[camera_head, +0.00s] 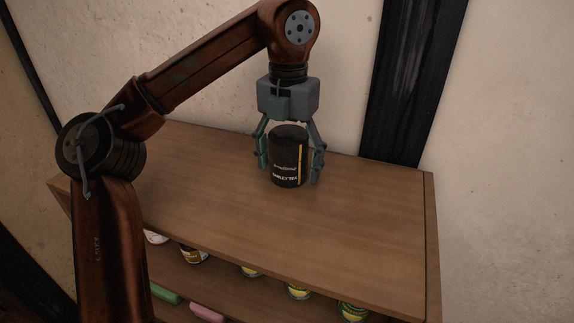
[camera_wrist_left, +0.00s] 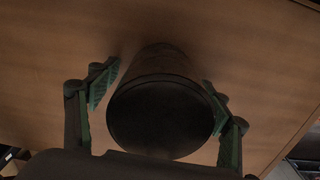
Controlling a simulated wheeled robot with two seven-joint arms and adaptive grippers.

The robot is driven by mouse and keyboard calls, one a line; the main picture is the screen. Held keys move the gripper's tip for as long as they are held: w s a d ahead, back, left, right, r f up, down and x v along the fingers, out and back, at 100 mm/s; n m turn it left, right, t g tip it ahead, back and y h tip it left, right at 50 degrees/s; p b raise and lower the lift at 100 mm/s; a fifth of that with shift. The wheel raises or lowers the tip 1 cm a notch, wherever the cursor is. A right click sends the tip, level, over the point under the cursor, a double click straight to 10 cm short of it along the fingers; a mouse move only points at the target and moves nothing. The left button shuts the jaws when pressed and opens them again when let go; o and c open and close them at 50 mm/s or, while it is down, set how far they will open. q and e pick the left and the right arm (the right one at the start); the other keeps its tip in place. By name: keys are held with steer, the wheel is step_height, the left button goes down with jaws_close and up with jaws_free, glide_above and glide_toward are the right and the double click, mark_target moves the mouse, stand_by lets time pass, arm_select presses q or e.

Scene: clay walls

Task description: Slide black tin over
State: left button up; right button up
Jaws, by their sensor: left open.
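The black tin (camera_head: 288,158), with white lettering and a yellow stripe, stands upright on the wooden top of the shelf unit (camera_head: 300,235), toward the back. My left gripper (camera_head: 290,172) points down over it, with one finger on each side of the tin. In the left wrist view the tin's dark round lid (camera_wrist_left: 160,118) sits between the green finger pads of the open left gripper (camera_wrist_left: 162,105). A narrow gap shows by the left pad; the right pad is very close, and I cannot tell if it touches. My right gripper is not in view.
Several cans, one of them yellow and green (camera_head: 352,311), stand on the shelf below the top. A green item (camera_head: 165,293) and a pink item (camera_head: 207,313) lie there too. The top around the tin is bare. A clay wall with a dark post (camera_head: 412,80) rises behind.

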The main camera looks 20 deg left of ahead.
mark_target(287, 134)
arm_select(q)
steer(key=shift+s+r, duration=0.2)
steer(key=shift+r, duration=1.8)
steer(key=shift+s+r, duration=0.15)
steer(key=shift+r, duration=1.85)
